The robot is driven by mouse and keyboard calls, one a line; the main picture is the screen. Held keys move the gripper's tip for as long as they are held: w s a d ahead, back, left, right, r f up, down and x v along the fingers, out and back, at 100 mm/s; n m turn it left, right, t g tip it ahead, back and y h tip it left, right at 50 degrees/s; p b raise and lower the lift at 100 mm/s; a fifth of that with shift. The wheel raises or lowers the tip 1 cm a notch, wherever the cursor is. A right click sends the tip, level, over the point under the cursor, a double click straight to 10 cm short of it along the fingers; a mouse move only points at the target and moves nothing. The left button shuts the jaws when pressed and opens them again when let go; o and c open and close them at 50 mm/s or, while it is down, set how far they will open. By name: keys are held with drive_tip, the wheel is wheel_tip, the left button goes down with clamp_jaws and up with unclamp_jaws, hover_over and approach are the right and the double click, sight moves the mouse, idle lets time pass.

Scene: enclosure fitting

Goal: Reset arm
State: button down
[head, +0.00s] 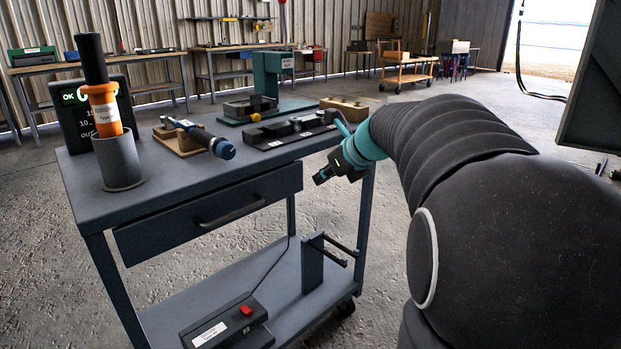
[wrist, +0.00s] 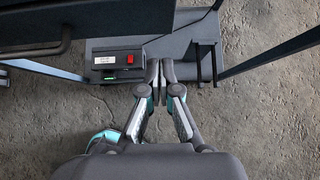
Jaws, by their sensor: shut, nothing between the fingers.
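My gripper (wrist: 160,70) is shut and empty in the wrist view, with its two fingertips together. It points down over the lower shelf of the cart. My arm reaches in from the right. The grey cart (head: 215,170) stands in front of me with its drawer (head: 210,213) shut.
On the cart top are an orange tool in a cylindrical holder (head: 120,162), a blue-handled tool (head: 200,135), a teal press (head: 267,75) and a black fixture (head: 290,132). A black box with a red switch (head: 230,325) sits on the lower shelf. Benches line the back wall.

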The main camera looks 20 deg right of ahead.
drive_tip(key=v, duration=0.7)
drive_tip(key=s+a+f+n+g+h, duration=0.25)
drive_tip(key=s+f+n, duration=0.7)
drive_tip(key=n, duration=0.75)
drive_tip(key=s+a+f+n, duration=0.2)
drive_tip(key=s+a+n, duration=0.4)
drive_tip(key=s+n, duration=0.1)
drive_tip(key=s+a+f+n, duration=0.3)
drive_tip(key=s+a+n, duration=0.3)
drive_tip(key=a+n, duration=0.1)
drive_tip(key=shift+s+f+n+g+h, duration=0.35)
drive_tip(key=shift+s+n, duration=0.05)
